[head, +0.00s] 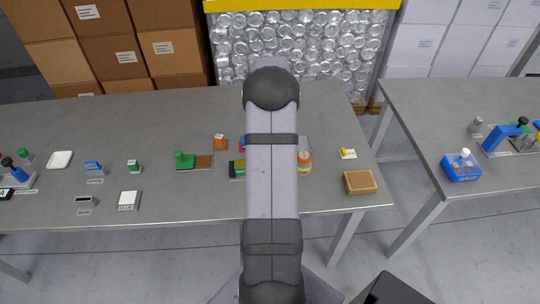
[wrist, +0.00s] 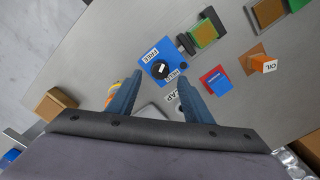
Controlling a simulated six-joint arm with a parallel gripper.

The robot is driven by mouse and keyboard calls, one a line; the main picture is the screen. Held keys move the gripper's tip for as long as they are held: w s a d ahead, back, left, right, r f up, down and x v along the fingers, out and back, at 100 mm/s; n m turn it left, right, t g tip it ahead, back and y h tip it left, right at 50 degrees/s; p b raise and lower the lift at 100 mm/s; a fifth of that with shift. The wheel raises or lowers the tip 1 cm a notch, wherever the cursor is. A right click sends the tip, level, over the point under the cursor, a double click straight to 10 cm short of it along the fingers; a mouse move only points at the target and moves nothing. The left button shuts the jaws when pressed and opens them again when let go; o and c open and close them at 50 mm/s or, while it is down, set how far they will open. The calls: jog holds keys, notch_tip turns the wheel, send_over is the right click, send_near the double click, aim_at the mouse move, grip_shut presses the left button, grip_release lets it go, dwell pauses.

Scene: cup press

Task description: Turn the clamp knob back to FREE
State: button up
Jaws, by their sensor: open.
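The clamp knob (wrist: 161,69) is a round black dial with a white mark, set on a blue plate (wrist: 150,79) in the wrist view. A FREE label (wrist: 151,55) lies on one side of it and a HELD label (wrist: 176,74) on the other. I cannot tell clearly which label the mark faces. My gripper (wrist: 160,77) is open, its two blue-grey fingers on either side of the knob in the picture. Nothing shows between them as gripped, and the height gap is unclear. In the head view my arm hides the knob and gripper.
A black-and-green block (wrist: 203,37) adjoins the blue plate. A red-and-blue box (wrist: 216,80), an orange OIL piece (wrist: 263,64) and an orange bottle (head: 304,163) stand close by. A wooden box (head: 360,182) sits near the table's right corner. Bare table (head: 210,105) lies behind.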

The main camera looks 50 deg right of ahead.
jog(key=shift+f+p, duration=0.5)
jog(key=shift+f, duration=2.05)
jog(key=c, duration=1.1)
